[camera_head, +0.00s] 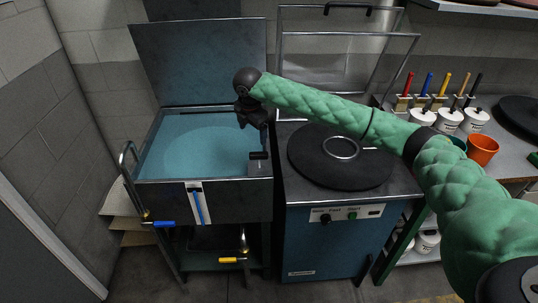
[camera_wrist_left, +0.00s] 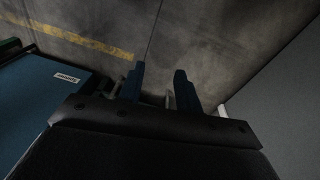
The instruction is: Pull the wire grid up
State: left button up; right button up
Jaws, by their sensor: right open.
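No wire grid shows clearly. A tub (camera_head: 140,205) of blue liquid stands at left with its lid (camera_head: 200,62) raised, and the liquid hides what is below. A small dark handle-like piece (camera_head: 259,156) sits on a grey block at the tub's front right corner. My right gripper (camera_head: 263,138) is open and points down just above that piece, over the tub's right side; contact cannot be told. My left gripper (camera_wrist_left: 160,80) is open and empty in the left wrist view, over the floor. It is not in the head view.
A bench with brushes, white tubs and an orange cup (camera_head: 482,150) is at right. Blue (camera_head: 164,224) and yellow-handled levers (camera_head: 230,260) project in front.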

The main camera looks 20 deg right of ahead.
aim_at(259, 153)
jog(key=n, duration=0.2)
jog(key=s+f+n+g, duration=0.1)
jog(key=n, duration=0.1)
jog(key=s+d+n+g+y, duration=0.1)
jog(key=n, duration=0.1)
jog(key=shift+s+d+f+n, duration=0.1)
jog(key=shift+s+f+n, duration=0.05)
jog(key=shift+f+n, duration=0.15)
jog(key=n, duration=0.3)
pick_arm(q)
notch_tip(259, 153, down, 10)
jog(key=p, duration=0.2)
jog(key=shift+s+t, duration=0.2)
jog(key=shift+t, duration=0.1)
pick_arm(e)
jog(key=shift+f, duration=3.85)
pick_arm(q)
jog(key=shift+a, duration=0.1)
pick_arm(e)
jog(key=c, duration=1.4)
pick_arm(q)
jog(key=shift+r, duration=0.15)
pick_arm(e)
jog(key=shift+r, duration=0.1)
